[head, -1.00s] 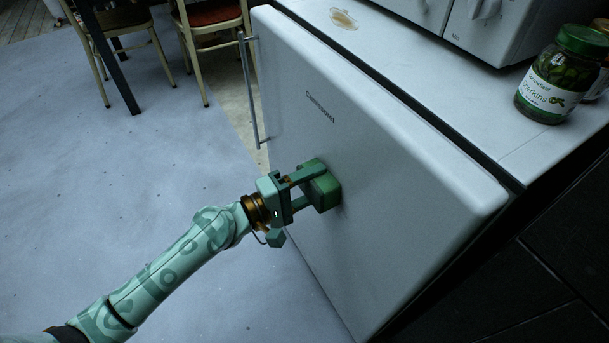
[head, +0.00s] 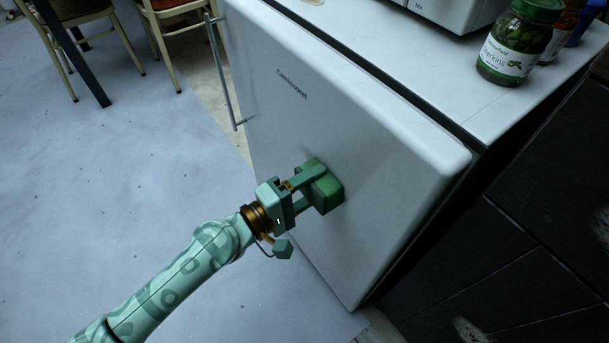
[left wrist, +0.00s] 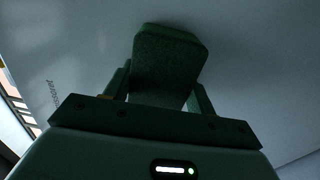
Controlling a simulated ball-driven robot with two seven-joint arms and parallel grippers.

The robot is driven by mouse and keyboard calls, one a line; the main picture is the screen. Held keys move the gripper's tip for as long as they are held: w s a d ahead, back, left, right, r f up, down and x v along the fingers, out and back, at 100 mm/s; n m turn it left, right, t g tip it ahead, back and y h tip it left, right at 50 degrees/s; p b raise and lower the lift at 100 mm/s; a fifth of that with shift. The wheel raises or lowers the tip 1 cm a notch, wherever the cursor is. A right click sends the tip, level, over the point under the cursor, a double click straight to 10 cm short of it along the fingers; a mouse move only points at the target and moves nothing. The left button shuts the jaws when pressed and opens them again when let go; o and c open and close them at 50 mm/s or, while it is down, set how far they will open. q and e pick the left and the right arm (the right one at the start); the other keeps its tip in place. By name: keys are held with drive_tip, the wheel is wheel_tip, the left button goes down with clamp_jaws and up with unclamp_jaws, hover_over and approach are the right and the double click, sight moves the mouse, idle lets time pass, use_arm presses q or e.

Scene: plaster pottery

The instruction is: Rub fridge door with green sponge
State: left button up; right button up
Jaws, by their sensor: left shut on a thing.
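The fridge door (head: 375,150) is a white panel with a small dark brand name near its upper left and a bar handle (head: 221,75) at its left edge. My left gripper (head: 313,188) is shut on the green sponge (head: 327,193). The sponge is at the door's surface, right of the middle and below the brand name, and appears to touch it. In the left wrist view the sponge (left wrist: 168,62) sits between the two fingers with the pale door behind it; the contact face is hidden. My right gripper is not in view.
A jar of gherkins (head: 517,42) and other jars stand on the white fridge top (head: 420,65), beside a white appliance (head: 450,8). Chairs (head: 100,30) stand at the back left. The pale floor (head: 130,190) left of the door is clear. Dark tiles lie at right.

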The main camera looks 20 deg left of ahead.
sight(296, 145)
use_arm(q)
drive_tip(key=shift+s+d, duration=0.45)
drive_tip(key=shift+d, duration=0.05)
drive_tip(key=shift+w+d, duration=0.1)
drive_tip(key=shift+w+a+b, duration=0.6)
drive_tip(key=shift+w+a, duration=0.45)
drive_tip(key=shift+a, duration=0.25)
drive_tip(key=shift+c, duration=0.5)
drive_tip(key=shift+w+a, duration=0.4)
drive_tip(key=shift+a, duration=0.05)
drive_tip(key=shift+w+a+f+b, duration=0.1)
drive_tip(key=shift+w+a+b, duration=0.6)
drive_tip(key=shift+a+b, duration=0.2)
drive_tip(key=shift+w+a, duration=0.35)
drive_tip(key=shift+a, duration=0.2)
drive_tip(key=shift+w+a+b, duration=0.35)
drive_tip(key=shift+a+b, duration=0.15)
drive_tip(key=shift+b, duration=0.1)
drive_tip(key=shift+w+a+b, duration=0.6)
drive_tip(key=shift+w+a, duration=0.05)
drive_tip(key=shift+a, duration=0.2)
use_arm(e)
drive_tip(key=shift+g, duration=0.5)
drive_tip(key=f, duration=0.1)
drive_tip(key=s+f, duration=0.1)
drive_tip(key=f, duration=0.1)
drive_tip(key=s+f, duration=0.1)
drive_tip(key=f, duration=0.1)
